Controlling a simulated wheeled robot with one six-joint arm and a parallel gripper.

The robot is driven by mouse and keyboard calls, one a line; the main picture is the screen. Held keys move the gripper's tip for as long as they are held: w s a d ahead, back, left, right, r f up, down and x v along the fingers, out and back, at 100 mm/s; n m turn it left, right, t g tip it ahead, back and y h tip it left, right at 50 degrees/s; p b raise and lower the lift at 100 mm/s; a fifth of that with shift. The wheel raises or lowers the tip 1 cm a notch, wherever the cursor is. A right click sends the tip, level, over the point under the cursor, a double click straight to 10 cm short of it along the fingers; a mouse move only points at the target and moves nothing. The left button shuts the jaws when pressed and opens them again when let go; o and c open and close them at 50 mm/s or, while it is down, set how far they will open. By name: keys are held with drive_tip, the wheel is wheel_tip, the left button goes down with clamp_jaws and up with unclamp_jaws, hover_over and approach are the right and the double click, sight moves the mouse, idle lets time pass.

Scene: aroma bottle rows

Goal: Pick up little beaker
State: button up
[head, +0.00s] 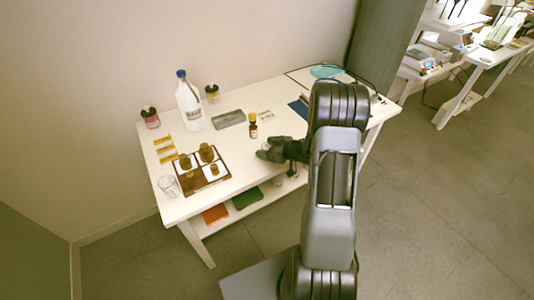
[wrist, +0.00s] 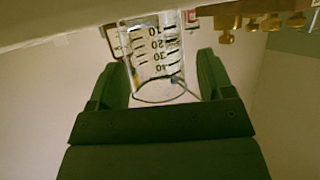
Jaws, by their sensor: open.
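The little beaker (head: 168,186) is clear glass and stands at the near left corner of the white table, in front of the wooden tray. In the wrist view a clear beaker (wrist: 155,60) with black graduation marks appears upside down, its rim toward the picture's bottom. It lies between my two dark fingers in that picture; I see no contact. My gripper (head: 268,155) is open and hangs over the table's front edge, to the right of the tray, with a clear gap to the beaker in the head view. My gripper (wrist: 160,68) looks empty.
The wooden tray (head: 217,179) holds several brown-capped items. A white bottle (head: 189,106), a small brown bottle (head: 253,130), a grey tray (head: 229,119) and yellow pieces (head: 164,149) stand behind. A lower shelf (head: 215,228) carries orange and green items.

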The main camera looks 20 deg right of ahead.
drive_tip(key=c, duration=1)
drive_tip(key=shift+r, duration=0.1)
